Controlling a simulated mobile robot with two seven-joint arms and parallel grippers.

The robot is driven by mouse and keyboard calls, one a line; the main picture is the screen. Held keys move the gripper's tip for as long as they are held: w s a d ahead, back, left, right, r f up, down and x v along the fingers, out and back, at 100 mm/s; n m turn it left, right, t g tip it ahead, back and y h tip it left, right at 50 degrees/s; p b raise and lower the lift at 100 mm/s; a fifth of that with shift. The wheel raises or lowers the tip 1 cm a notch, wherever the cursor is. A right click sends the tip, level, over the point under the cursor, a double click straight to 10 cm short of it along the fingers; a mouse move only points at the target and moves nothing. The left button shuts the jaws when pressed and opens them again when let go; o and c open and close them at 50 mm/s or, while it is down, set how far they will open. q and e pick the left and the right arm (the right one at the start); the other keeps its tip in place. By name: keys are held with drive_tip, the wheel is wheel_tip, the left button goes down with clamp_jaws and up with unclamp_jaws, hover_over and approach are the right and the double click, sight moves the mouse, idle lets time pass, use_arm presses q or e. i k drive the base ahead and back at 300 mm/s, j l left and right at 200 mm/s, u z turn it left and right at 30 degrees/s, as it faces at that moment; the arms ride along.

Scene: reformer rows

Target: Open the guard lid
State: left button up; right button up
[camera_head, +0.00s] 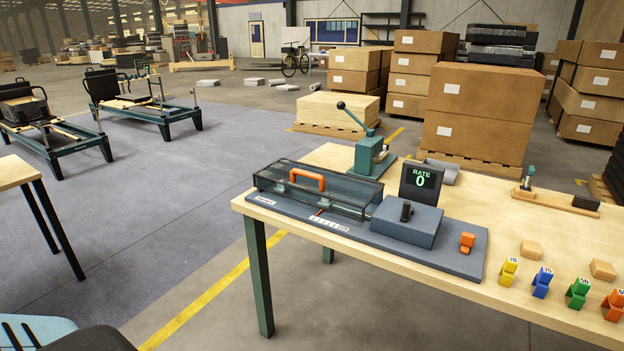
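The guard lid (345,192) is a long, dark, see-through cover with an orange handle (307,180) on top. It lies closed over the left part of a grey-blue machine base (440,262) on the wooden table. A grey block (405,228) with a black lever (406,211) sits on the base to the right of the lid. What lies under the lid is hard to make out through the tinted panels. Neither of my grippers shows in the head view.
A dark display reading "RATE 0" (421,183) stands behind the base. A green lever press (368,156) stands behind the lid. An orange piece (467,242) sits at the base's right end. Several coloured numbered clips (542,282) stand along the front right. The wooden table (520,225) has bare room on its right.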

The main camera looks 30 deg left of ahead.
sight(294, 172)
drive_tip(key=i+j, duration=0.15)
drive_tip(key=j, duration=0.25)
drive_tip(key=i+j, duration=0.15)
drive_tip(key=j, duration=0.2)
drive_tip(key=i+j, duration=0.15)
drive_tip(key=j, duration=0.25)
drive_tip(key=i+j, duration=0.15)
drive_tip(key=j, duration=0.2)
drive_tip(key=i+j, duration=0.15)
drive_tip(key=j, duration=0.25)
drive_tip(key=i+j, duration=0.15)
drive_tip(key=j, duration=0.2)
drive_tip(key=i+j, duration=0.15)
drive_tip(key=j, duration=0.25)
drive_tip(key=i+j, duration=0.15)
drive_tip(key=j, duration=0.2)
